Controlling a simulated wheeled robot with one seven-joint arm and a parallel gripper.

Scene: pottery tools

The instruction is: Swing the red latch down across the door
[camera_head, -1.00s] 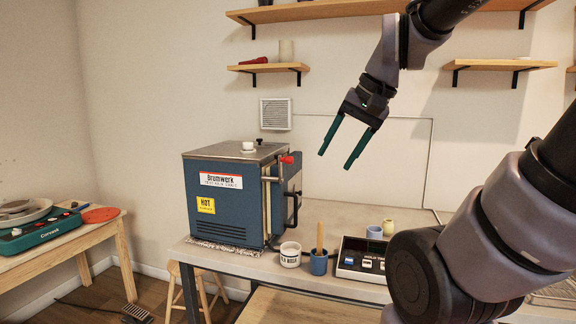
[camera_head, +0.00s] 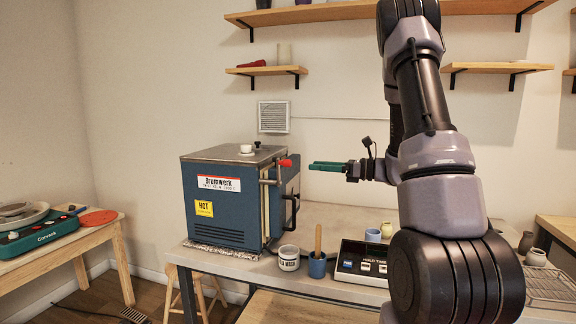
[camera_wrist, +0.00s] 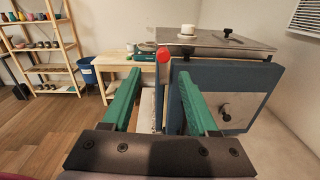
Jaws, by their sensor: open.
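The red latch end (camera_head: 286,163) sticks out at the upper front corner of the blue kiln (camera_head: 226,210), roughly level. In the wrist view the red knob (camera_wrist: 163,55) shows ahead, between and beyond my two green fingers. The kiln door (camera_head: 289,196) is on the kiln's right side in the head view, with a dark handle. My gripper (camera_head: 312,166) points left toward the knob and is close to its right, with a small gap. In the wrist view my gripper (camera_wrist: 150,85) is open and empty. The fingers overlap in the head view.
A white labelled mug (camera_head: 289,259), a blue cup (camera_head: 317,267) with a wooden tool and a control box (camera_head: 362,260) stand on the bench below. A white knob (camera_head: 246,149) sits on the kiln top. The air around the latch is clear.

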